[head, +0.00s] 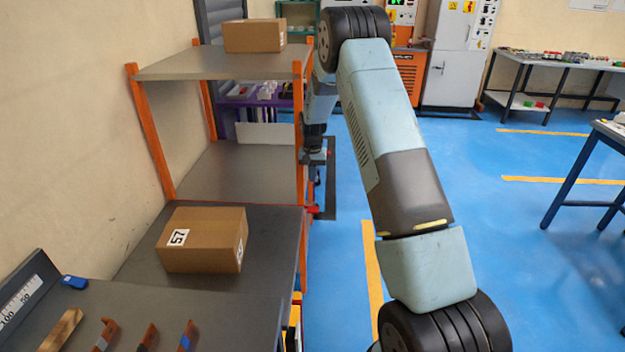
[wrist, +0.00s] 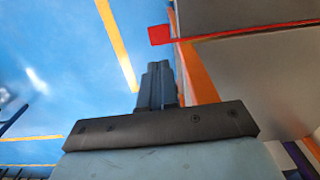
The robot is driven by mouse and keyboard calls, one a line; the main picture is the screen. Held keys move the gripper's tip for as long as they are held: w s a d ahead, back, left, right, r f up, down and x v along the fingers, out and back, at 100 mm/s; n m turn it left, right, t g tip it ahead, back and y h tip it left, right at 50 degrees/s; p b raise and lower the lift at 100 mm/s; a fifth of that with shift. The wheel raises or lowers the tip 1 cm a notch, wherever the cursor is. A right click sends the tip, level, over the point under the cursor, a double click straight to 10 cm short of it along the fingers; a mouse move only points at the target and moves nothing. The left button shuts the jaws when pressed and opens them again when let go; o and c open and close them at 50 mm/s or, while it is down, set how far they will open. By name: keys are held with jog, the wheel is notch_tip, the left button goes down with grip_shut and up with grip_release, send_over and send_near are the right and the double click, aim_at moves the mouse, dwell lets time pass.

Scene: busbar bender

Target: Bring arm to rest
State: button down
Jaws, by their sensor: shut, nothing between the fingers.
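My arm reaches up from the bottom right of the head view, bends at the top and hangs down beside the orange-framed shelf rack. My gripper (head: 315,175) is low beside the rack's right front post, partly hidden and small there. In the wrist view my gripper (wrist: 158,70) has its dark fingers together with nothing between them. The fingers point toward an orange post (wrist: 197,75) and a red square end piece (wrist: 160,35), and appear close to them. I cannot tell whether they touch.
The rack (head: 165,70) holds a cardboard box (head: 254,36) on top. Another box (head: 203,240), marked 57, sits on the dark bench surface (head: 135,262). A blue table (head: 570,175) stands at right. The blue floor (head: 480,225) between is clear.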

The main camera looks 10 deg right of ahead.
jog(key=s+r+n+t, duration=0.1)
jog(key=s+r, duration=0.5)
jog(key=r, duration=0.4)
jog(key=s+r+t, duration=0.1)
jog(key=s+r, duration=0.5)
jog(key=r, duration=0.4)
jog(key=s+r+n+t, duration=0.1)
jog(key=s+r, duration=0.5)
jog(key=r, duration=0.4)
jog(key=s+r+t, duration=0.1)
jog(key=s+r, duration=0.2)
jog(key=s, duration=1.2)
jog(key=s+r+n+t, duration=0.1)
jog(key=s+r, duration=0.2)
jog(key=s, duration=1.2)
jog(key=shift+s+a+r+n+t, duration=0.3)
jog(key=shift+s+r, duration=0.05)
jog(key=shift+r, duration=0.05)
